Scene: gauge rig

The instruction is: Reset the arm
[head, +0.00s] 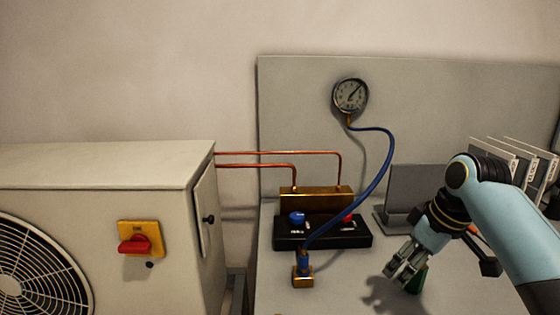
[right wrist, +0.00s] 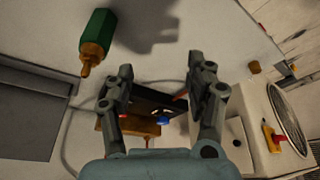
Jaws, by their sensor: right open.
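My right gripper (head: 398,270) is open and empty above the right part of the bench; its two fingers also show apart in the right wrist view (right wrist: 163,78). A green-bodied piece with a brass tip (right wrist: 98,36) lies outside the fingers, at upper left in the right wrist view. In the head view this green piece (head: 417,279) is partly hidden behind the gripper. A round gauge (head: 350,95) is on the grey back panel. A blue hose (head: 376,180) runs from it to a brass fitting (head: 303,275) on the bench. My left gripper is not in view.
A black base with a brass block (head: 316,200), a blue knob (head: 297,218) and a red knob (head: 348,217) stands mid-bench. Copper pipes (head: 290,154) join it to the unit (head: 100,165) with a red switch (head: 135,244). Upright cards (head: 520,160) stand at right.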

